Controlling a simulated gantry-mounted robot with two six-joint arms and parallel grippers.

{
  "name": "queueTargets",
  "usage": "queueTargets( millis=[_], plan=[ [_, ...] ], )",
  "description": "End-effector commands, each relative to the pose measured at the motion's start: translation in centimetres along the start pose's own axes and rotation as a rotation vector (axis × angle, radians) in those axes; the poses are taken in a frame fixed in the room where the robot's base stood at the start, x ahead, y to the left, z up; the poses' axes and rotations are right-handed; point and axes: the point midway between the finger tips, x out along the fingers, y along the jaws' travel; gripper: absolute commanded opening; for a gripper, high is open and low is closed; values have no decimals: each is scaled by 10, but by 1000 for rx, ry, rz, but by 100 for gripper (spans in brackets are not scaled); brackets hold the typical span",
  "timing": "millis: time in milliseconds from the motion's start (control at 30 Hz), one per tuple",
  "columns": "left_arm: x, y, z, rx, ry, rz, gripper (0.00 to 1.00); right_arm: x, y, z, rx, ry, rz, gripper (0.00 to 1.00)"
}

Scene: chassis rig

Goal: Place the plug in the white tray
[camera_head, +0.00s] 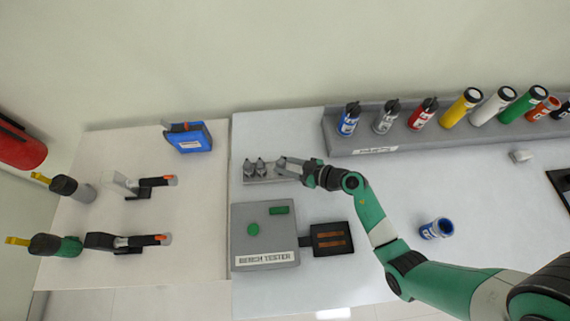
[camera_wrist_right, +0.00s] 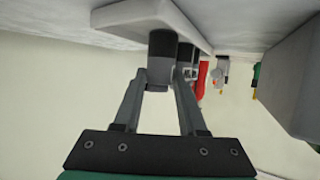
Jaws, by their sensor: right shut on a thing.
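A small pale tray (camera_head: 256,181) lies near the back of the table, with two grey plugs (camera_head: 254,168) standing at its left. My right gripper (camera_head: 288,166) is at the tray's right end, shut on a grey plug with a dark band. In the right wrist view the held plug (camera_wrist_right: 162,60) is between the fingertips of the gripper (camera_wrist_right: 160,90), its far end against or very close to the pale tray (camera_wrist_right: 140,14); I cannot tell if it touches. Another plug (camera_wrist_right: 186,54) shows just behind it. My left gripper is not in view.
The grey bench tester (camera_head: 265,220) stands in front of the tray. A grey rack (camera_head: 400,142) with several bottles and tubes runs along the back right. A blue case (camera_head: 188,137) and power tools (camera_head: 68,245) are at left.

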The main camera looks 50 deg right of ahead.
Motion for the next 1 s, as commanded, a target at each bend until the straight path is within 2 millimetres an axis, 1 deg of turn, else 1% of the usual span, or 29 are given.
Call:
queueTargets(
  millis=[33, 167, 200, 433, 533, 667, 900, 1000],
  plan=[
    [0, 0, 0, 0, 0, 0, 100, 0, 0, 0, 0, 1, 0, 46],
    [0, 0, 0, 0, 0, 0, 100, 0, 0, 0, 0, 0, 0, 70],
    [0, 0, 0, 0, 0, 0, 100, 0, 0, 0, 0, 0, 0, 71],
    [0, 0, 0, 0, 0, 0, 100, 0, 0, 0, 0, 0, 0, 71],
    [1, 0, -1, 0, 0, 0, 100, -3, 0, -3, 0, 0, 1, 71],
    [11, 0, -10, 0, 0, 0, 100, -25, 1, -6, 3, -1, 4, 71],
    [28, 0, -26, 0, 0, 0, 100, -84, 2, -6, 5, 0, 7, 71],
    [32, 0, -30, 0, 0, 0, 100, -104, 2, -5, 3, 0, 6, 71]
  ],
)
